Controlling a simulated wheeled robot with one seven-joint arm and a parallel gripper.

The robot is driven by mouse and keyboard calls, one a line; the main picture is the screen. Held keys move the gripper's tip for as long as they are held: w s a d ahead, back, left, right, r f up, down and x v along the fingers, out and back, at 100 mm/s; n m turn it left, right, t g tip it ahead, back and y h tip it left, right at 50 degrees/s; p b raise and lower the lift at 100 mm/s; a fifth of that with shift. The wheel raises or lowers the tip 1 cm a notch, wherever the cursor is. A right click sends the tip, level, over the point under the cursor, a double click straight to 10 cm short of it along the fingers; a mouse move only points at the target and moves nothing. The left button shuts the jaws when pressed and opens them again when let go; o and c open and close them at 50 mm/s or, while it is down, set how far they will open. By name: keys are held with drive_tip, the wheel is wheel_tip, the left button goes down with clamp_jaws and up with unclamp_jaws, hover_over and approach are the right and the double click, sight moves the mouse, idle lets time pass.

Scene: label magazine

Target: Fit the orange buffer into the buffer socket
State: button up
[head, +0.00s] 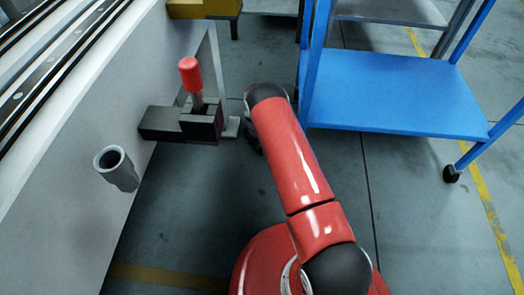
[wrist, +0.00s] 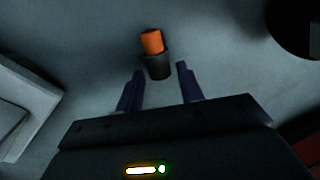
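The orange buffer (wrist: 152,42) shows in the wrist view, just beyond my fingertips, with a dark cylindrical part (wrist: 158,66) below its orange end. I cannot tell whether this dark part is the buffer's own body or a holder. My gripper (wrist: 160,69) is open, with one finger on each side of the dark part and a gap on both sides. In the head view the buffer is hidden, and only a dark bit of my gripper shows beyond my red arm. A grey, hollow, open-topped cup (head: 117,168), which looks like the buffer socket, sticks out from the machine's side at left.
A red-knobbed lever (head: 190,76) stands in a dark block (head: 200,124) on the white machine (head: 75,165), near my gripper. A blue cart (head: 395,92) stands at the right. Grey floor (head: 185,215) is clear between the machine and my base.

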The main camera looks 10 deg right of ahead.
drive_tip(key=shift+f, duration=0.6)
drive_tip(key=shift+c, duration=0.5)
clamp_jaws()
drive_tip(key=shift+r, duration=0.1)
